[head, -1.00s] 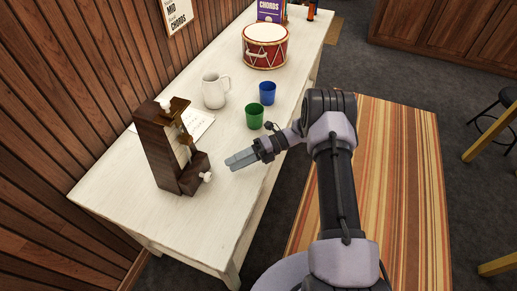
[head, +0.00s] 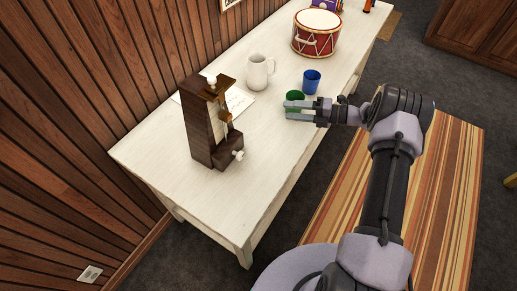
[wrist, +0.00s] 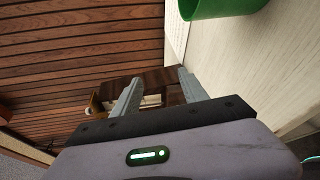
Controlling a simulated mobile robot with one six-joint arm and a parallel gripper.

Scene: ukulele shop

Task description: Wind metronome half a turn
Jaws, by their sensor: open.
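The dark wooden metronome (head: 199,132) stands upright on the white table, with a pale winding key (head: 238,155) low on its right side. In the wrist view the metronome (wrist: 155,78) shows beyond my fingers, partly hidden by them. My gripper (head: 288,110) is open and empty above the table, to the right of the metronome and clearly apart from the key. It also shows in the wrist view (wrist: 158,90), with its two grey fingers spread.
The white table (head: 262,195) has a green cup (head: 295,96) right beside my gripper, partly hidden by it. A blue cup (head: 311,82), a white mug (head: 260,71), a paper sheet (head: 238,100) and a red drum (head: 317,35) stand farther back. The table front is clear.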

